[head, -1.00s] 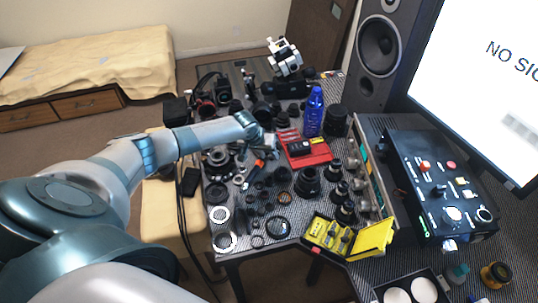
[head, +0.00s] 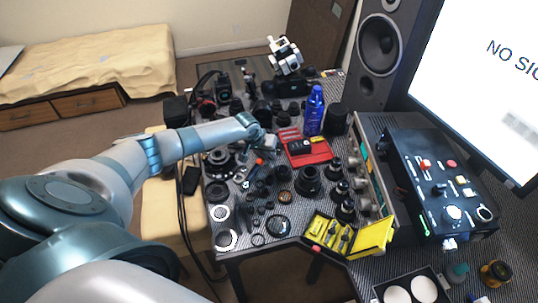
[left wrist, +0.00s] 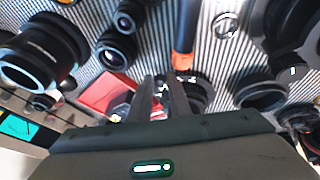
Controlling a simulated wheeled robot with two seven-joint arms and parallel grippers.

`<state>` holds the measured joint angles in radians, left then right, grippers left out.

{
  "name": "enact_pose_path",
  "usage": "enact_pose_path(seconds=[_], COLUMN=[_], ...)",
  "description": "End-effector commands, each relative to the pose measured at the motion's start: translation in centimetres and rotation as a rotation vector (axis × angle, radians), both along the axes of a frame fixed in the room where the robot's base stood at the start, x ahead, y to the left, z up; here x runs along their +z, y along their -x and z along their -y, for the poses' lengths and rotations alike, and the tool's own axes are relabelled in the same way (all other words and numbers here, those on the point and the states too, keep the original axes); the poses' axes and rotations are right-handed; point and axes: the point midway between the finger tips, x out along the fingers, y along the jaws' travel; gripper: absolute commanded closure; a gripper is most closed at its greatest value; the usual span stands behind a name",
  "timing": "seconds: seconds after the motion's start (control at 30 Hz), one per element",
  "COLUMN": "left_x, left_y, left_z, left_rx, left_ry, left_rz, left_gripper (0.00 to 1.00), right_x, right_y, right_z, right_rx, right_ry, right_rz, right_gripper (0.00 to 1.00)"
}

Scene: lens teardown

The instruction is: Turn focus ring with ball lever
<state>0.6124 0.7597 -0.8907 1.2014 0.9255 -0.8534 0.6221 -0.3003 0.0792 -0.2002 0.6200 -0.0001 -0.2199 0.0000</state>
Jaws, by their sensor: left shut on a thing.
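My left gripper (head: 270,143) reaches from the left over the lens parts on the bench. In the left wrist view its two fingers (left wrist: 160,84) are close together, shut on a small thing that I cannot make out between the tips. A dark ringed lens part (left wrist: 200,92) lies just beyond and beside the right-hand finger, partly hidden by it. I cannot tell whether they touch. I cannot pick out the ball lever or tell which ring is the focus ring. My right gripper is not in view.
An orange-ended tool (left wrist: 183,60) lies just beyond the fingers. A red tray (head: 308,153) and blue bottle (head: 314,112) stand to the right. Several lenses, such as a black one (head: 307,181), crowd the bench. An open yellow case (head: 372,240) sits at the front right.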

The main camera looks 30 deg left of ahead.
Motion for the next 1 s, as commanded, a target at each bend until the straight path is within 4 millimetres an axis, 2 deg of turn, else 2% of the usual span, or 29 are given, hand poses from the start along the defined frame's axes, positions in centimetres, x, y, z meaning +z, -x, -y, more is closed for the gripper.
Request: enact_pose_path(seconds=[0.2,0.53,0.57,0.63,1.0], left_x=[0.04,0.31,0.32,0.32,0.22], left_y=[0.11,0.10,0.09,0.09,0.32], left_z=[-0.43,-0.46,-0.46,-0.45,-0.56], left_rx=[-0.076,-0.095,-0.095,-0.095,-0.093], left_ry=[0.001,0.002,0.002,0.002,0.001], left_rz=[0.008,0.011,0.011,0.011,0.005], left_gripper=[1.00,1.00,0.80,0.64,0.64], right_x=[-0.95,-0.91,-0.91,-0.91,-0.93], right_y=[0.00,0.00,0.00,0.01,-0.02], right_z=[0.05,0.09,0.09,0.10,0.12], right_rx=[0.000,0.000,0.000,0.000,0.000], right_ry=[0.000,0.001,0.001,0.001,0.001], right_rz=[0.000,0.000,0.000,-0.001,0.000], right_gripper=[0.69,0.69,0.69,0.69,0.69])
